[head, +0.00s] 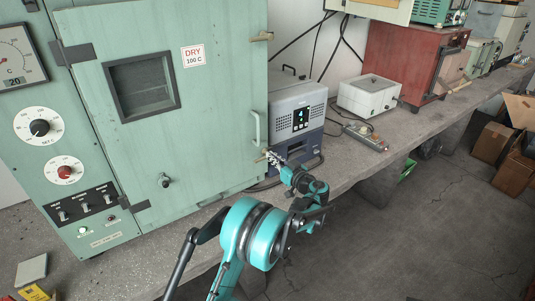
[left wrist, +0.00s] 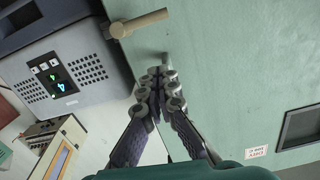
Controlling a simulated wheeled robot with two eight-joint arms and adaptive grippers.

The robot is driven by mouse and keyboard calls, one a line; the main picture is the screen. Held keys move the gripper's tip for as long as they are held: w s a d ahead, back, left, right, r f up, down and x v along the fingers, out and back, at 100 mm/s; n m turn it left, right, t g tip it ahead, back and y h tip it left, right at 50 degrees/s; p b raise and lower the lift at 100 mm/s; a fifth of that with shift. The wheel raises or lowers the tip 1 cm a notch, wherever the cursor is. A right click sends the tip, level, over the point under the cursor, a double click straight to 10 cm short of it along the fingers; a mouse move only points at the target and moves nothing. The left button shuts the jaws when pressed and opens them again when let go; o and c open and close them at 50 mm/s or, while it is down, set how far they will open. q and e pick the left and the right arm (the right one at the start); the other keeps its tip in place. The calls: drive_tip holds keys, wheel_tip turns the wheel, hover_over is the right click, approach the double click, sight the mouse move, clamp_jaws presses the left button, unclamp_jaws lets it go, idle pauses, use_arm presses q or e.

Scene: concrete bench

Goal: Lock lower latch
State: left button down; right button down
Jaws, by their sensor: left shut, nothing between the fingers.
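The light green oven (head: 165,100) fills the left of the head view, its door shut against the frame as far as I can see. The lower latch (head: 262,159) is a small tan lever at the door's right edge, partly hidden by my left gripper (head: 272,157). In the left wrist view the tan latch lever (left wrist: 140,23) lies across the door edge near the top. My left gripper (left wrist: 158,90) is shut and empty, its fingertips apart from the lever in that view. My right gripper is not in view.
The upper latch (head: 262,37) and a pale door handle (head: 257,128) are on the oven's right side. A grey-blue instrument (head: 297,112) stands close beside the oven. A white box (head: 368,96) and a power strip (head: 366,137) lie further along the bench.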

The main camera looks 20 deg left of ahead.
use_arm(q)
drive_tip(key=p+v, duration=0.1)
drive_tip(key=v, duration=0.4)
drive_tip(key=shift+s+d, duration=0.2)
drive_tip(key=shift+s, duration=0.15)
